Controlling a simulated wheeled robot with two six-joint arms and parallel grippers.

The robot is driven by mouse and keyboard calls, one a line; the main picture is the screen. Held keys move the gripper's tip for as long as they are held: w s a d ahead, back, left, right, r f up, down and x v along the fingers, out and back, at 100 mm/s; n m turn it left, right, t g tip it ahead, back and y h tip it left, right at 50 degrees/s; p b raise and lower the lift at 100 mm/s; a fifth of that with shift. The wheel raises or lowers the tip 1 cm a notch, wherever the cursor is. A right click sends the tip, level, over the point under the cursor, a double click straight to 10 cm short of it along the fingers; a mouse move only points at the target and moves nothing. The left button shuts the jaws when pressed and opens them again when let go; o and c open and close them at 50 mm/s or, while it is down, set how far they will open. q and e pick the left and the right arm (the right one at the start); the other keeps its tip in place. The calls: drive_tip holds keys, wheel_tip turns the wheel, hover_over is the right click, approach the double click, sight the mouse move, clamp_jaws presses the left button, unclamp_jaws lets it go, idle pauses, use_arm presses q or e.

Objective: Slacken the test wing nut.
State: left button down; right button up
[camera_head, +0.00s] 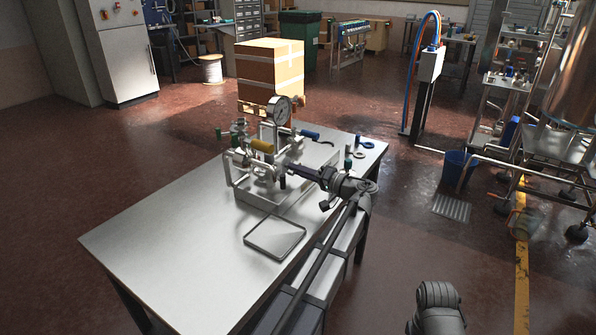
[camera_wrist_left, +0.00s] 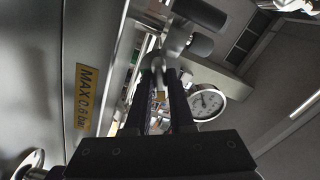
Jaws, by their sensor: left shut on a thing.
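A bench rig with steel pipework (camera_head: 262,172) stands on the metal table. My left gripper (camera_head: 284,168) reaches into its near side and is shut. In the left wrist view, its two dark fingers (camera_wrist_left: 160,76) close on a small grey metal part (camera_wrist_left: 158,60), which appears to be the test wing nut. The fingertips hide much of it, and its wings cannot be made out clearly. In the head view the nut is too small and covered to tell. My right gripper is not in view.
A pressure gauge (camera_head: 279,109) rises from the rig and shows beside the fingers in the wrist view (camera_wrist_left: 206,102). A yellow label (camera_wrist_left: 86,97) reads "MAX 0.6 bar". A flat tray (camera_head: 275,238) lies on the table; the table's left part (camera_head: 165,240) is clear. A cardboard box (camera_head: 270,72) stands behind.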

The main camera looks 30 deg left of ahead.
use_arm(q)
drive_tip(key=n, duration=0.3)
drive_tip(key=shift+n, duration=2.2)
drive_tip(key=c, duration=0.8)
unclamp_jaws()
drive_tip(key=shift+d, duration=0.15)
drive_tip(key=d, duration=0.7)
drive_tip(key=shift+s+d, duration=0.25)
drive_tip(key=shift+s, duration=0.05)
